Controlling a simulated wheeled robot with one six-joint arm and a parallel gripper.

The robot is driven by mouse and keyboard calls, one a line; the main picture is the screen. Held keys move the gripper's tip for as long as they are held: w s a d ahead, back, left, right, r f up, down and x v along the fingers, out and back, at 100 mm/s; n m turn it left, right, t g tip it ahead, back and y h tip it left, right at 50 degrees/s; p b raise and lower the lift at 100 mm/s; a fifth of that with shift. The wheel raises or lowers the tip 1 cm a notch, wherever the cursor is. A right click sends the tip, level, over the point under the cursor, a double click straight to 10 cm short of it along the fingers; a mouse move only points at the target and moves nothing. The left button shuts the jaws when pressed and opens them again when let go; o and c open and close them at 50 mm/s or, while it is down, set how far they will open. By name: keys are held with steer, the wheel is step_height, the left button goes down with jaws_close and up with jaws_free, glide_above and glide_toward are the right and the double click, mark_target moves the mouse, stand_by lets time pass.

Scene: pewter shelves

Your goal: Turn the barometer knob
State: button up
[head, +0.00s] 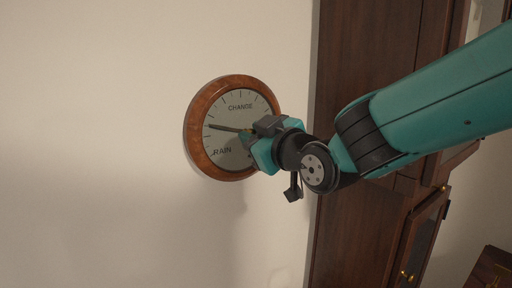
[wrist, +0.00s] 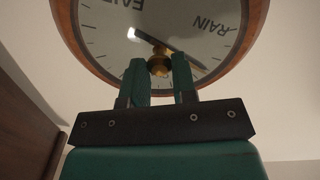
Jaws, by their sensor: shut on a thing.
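The barometer (head: 207,158) hangs on the wall in the head view, round with a brown wooden rim and a pale dial. Its dial reads CHANGE at the top and RAIN at the lower left, and a dark hand points left. The barometer (wrist: 258,25) also fills the top of the wrist view. The brass knob (wrist: 160,64) stands at the dial's centre. My gripper (wrist: 160,72) is at the dial with its two teal fingers on either side of the knob, shut on it. In the head view my gripper (head: 250,134) covers the knob and the dial's right part.
A tall dark wooden cabinet (head: 345,235) stands right of the barometer, close to my arm. It has small brass knobs and a glazed door (head: 425,240). A wooden piece of furniture (head: 490,270) shows at the lower right. The wall left of and below the barometer is bare.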

steer(key=shift+n, duration=0.3)
steer(key=o, duration=0.9)
